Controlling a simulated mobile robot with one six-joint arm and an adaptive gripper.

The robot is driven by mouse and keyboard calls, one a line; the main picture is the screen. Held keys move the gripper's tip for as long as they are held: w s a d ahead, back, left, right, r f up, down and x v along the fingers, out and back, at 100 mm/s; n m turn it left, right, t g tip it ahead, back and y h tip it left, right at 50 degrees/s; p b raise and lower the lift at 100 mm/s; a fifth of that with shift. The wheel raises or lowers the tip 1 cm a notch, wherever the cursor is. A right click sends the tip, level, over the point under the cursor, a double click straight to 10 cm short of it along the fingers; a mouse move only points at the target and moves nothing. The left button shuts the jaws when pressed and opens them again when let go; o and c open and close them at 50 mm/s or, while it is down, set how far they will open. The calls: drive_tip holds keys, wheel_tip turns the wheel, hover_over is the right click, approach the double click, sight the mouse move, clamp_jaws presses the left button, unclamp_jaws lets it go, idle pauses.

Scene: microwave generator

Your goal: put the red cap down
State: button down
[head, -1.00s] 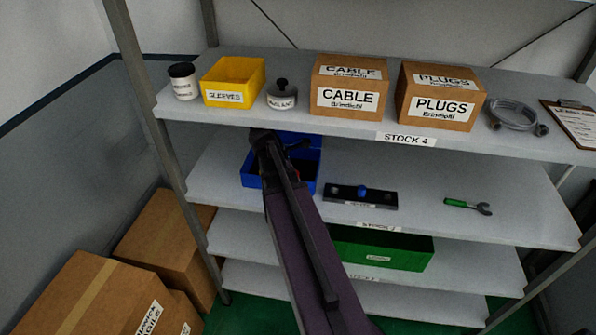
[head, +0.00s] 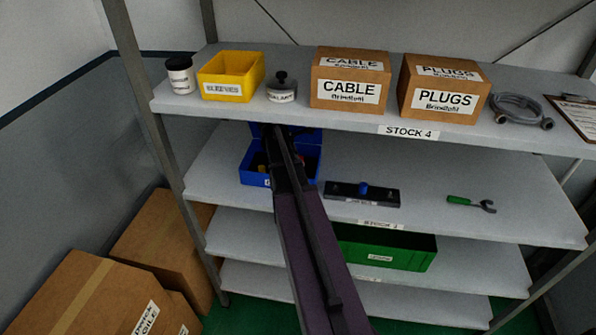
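My arm reaches up from the bottom of the picture to a blue bin (head: 256,178) on the second shelf. My gripper (head: 272,140) is at the back part of this bin, just below the front edge of the top shelf. It is dark and seen from behind, so its fingertips and anything between them are hidden. Small dark and yellowish items show inside the bin, left of my arm. A black block with a blue knob (head: 364,188) stands right of the bin.
The top shelf (head: 330,119) holds a jar, a yellow bin (head: 230,77), a sealant pot, cartons, a hose and a clipboard. A green-handled wrench (head: 471,203) lies right on the second shelf, with bare shelf around it. A green bin (head: 395,250) is below.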

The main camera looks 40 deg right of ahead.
idle(0.3)
wheel_tip(320, 180, down, 3)
drive_tip(key=b, duration=0.3)
drive_tip(key=shift+f, duration=0.2)
drive_tip(key=shift+w+d+f+b, duration=0.15)
drive_tip(key=shift+f+b, duration=0.1)
drive_tip(key=shift+b, duration=0.2)
drive_tip(key=shift+a+f+b, duration=0.2)
drive_tip(key=shift+f+b, duration=0.15)
drive_tip(key=shift+b, duration=0.15)
drive_tip(key=c, duration=0.6)
unclamp_jaws()
drive_tip(key=shift+s, duration=0.2)
drive_tip(key=shift+o, duration=0.9)
drive_tip(key=shift+d, duration=0.1)
drive_tip(key=shift+w, duration=0.15)
